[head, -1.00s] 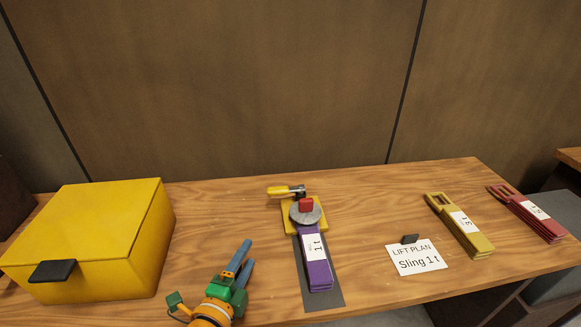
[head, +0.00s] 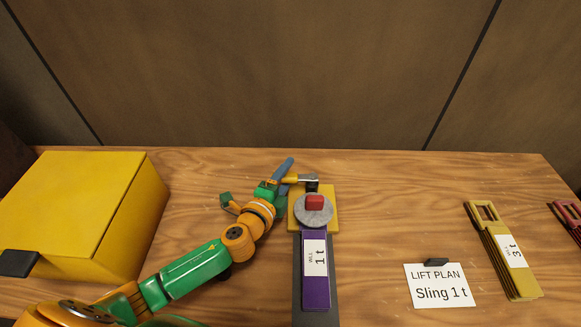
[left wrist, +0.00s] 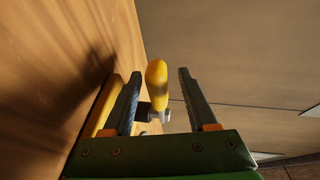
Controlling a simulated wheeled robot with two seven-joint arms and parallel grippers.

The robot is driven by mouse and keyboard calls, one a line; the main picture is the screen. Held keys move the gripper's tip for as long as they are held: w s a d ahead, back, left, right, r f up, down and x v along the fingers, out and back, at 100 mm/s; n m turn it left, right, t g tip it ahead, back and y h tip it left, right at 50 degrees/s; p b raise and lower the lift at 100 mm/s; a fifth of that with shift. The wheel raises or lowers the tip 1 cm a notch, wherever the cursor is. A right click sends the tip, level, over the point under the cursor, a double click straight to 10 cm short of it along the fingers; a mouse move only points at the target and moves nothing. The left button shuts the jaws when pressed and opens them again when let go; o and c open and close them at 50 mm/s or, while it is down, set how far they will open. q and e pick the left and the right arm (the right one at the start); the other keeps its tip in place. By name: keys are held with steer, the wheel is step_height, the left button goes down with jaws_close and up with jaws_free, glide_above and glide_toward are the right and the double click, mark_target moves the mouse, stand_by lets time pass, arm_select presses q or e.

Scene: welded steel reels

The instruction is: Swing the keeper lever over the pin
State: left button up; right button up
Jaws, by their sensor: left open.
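The keeper lever (head: 291,180) has a yellow handle and points left from a dark grey pivot at the back of the yellow base plate (head: 331,222). A grey round disc (head: 313,214) with a red block (head: 314,202) on top sits on the plate, in front of the pivot. I cannot make out the pin separately. My left gripper (head: 286,176) is open at the lever's handle. In the left wrist view the yellow handle (left wrist: 156,78) stands between the two fingers, with a gap to the right finger; contact with the left one is unclear. My right gripper is not in view.
A purple sling (head: 316,285) marked 1 t lies in front of the disc on a dark strip. A yellow box (head: 80,200) stands at left. At right are a "LIFT PLAN Sling 1 t" card (head: 440,287), a yellow 3 t sling (head: 508,262) and a red one (head: 568,218).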

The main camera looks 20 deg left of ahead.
arm_select(q)
steer(key=x, duration=0.2)
steer(key=shift+w+f, duration=0.15)
steer(key=shift+w, duration=0.05)
steer(key=shift+s, duration=0.15)
jaws_close()
steer(key=shift+s, duration=0.1)
stand_by(1.0)
